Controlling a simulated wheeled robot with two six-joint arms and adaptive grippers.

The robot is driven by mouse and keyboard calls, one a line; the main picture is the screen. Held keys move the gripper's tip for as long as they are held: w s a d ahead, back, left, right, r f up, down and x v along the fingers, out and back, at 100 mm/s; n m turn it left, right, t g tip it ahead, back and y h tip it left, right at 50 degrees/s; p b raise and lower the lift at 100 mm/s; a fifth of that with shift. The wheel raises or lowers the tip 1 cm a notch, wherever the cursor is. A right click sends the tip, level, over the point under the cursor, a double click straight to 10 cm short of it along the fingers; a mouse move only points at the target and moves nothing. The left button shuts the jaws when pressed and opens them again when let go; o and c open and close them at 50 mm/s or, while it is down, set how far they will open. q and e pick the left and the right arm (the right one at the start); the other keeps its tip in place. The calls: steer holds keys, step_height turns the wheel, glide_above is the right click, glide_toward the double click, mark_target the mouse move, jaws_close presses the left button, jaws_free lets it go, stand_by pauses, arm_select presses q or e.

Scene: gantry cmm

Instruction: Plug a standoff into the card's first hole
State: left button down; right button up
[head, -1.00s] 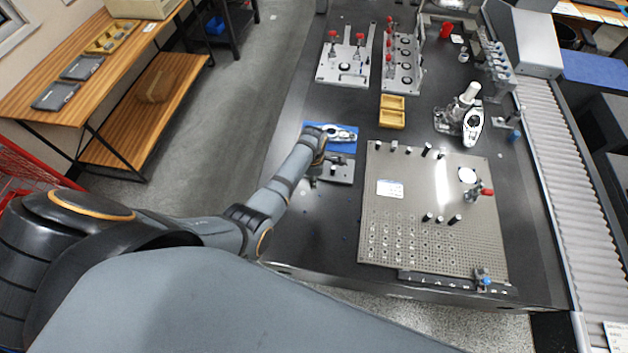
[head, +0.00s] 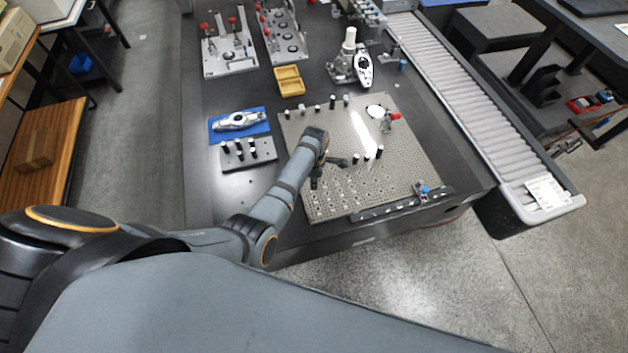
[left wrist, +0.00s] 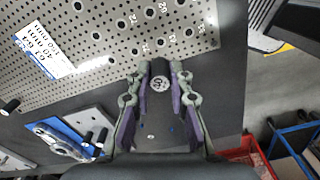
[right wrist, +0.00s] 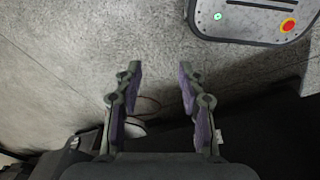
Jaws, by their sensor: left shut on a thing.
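My left gripper (head: 328,172) is over the left part of the perforated plate (head: 300,205) in the head view. In the left wrist view the left gripper (left wrist: 160,72) is shut on a black standoff (left wrist: 159,76), whose round end faces the camera. Plate holes with numbers show just beyond the fingertips. I cannot tell the standoff's height above the plate. My right gripper (right wrist: 160,72) is open and empty above the floor.
A grey block with several black standoffs (head: 248,153) and a blue tray with a metal part (head: 240,123) lie left of the plate. Several standoffs stand on the plate. A red-handled clamp (head: 388,121) and a yellow bin (head: 289,81) are nearby. A roller conveyor (head: 470,110) runs along the right.

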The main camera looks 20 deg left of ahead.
mark_target(314, 198)
arm_select(q)
steer(key=shift+f+b, duration=0.35)
steer(key=shift+b, duration=0.05)
steer(key=shift+s+f+b, duration=0.1)
steer(key=shift+f+b, duration=0.4)
steer(key=shift+b, duration=0.05)
steer(key=shift+f+b, duration=0.3)
step_height(314, 198, down, 3)
steer(key=b, duration=0.3)
steer(key=shift+r, duration=0.15)
steer(key=shift+f+b, duration=0.8)
steer(key=shift+b, duration=0.1)
steer(key=shift+r, duration=0.1)
arm_select(e)
step_height(314, 198, down, 7)
steer(key=s+d, duration=0.1)
steer(key=shift+s+f, duration=0.15)
steer(key=shift+s, duration=0.25)
arm_select(q)
steer(key=shift+p, duration=0.3)
steer(key=shift+p, duration=0.55)
arm_select(e)
steer(key=shift+r, duration=0.7)
arm_select(q)
steer(key=shift+f+b, duration=0.7)
steer(key=shift+f, duration=0.2)
arm_select(e)
steer(key=shift+f, duration=0.65)
